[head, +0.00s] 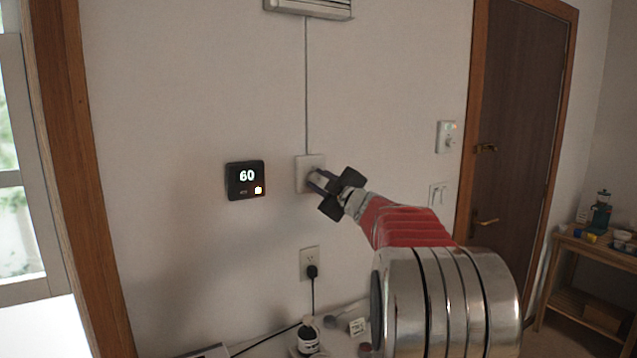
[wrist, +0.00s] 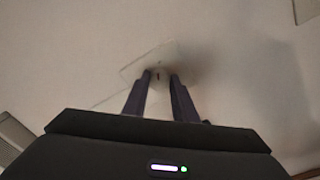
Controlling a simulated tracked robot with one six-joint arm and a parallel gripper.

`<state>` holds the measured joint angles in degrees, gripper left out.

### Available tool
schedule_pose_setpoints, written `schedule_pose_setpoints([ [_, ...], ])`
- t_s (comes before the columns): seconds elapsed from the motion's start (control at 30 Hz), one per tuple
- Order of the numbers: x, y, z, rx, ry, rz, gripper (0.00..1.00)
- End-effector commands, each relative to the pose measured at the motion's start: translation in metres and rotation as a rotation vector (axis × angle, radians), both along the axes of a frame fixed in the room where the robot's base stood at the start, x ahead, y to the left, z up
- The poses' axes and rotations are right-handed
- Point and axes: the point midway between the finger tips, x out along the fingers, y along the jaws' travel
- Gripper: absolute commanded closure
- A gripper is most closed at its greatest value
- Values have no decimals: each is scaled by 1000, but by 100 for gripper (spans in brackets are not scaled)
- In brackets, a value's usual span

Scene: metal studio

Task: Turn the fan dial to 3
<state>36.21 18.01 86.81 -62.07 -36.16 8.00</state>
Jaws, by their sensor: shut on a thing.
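The fan dial's pale wall plate (head: 304,164) is in the middle of the head view, with a thin cable running up from it. My gripper (head: 318,181) reaches the plate from the lower right and is shut on the dial, which its fingers mostly hide. In the wrist view the plate (wrist: 135,72) lies ahead, with the two dark fingers of my gripper (wrist: 159,80) against it.
A black thermostat (head: 245,180) showing 60 is left of the plate. An outlet (head: 310,262) with a black plug is below. A vented unit (head: 312,8) is above. Another control plate (head: 446,136) and a switch (head: 438,194) are right, near a door (head: 520,110).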

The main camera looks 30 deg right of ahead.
Motion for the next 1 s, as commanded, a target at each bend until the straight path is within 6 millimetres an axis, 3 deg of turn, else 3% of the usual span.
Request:
schedule_pose_setpoints([
  [0.67,0,-4,-8,87,8,-9,97],
  [0.7,0,-4,-9,87,8,-9,72],
  [0.93,0,-2,-5,84,4,-5,56],
  [1.0,0,-1,-4,83,2,-4,56],
])
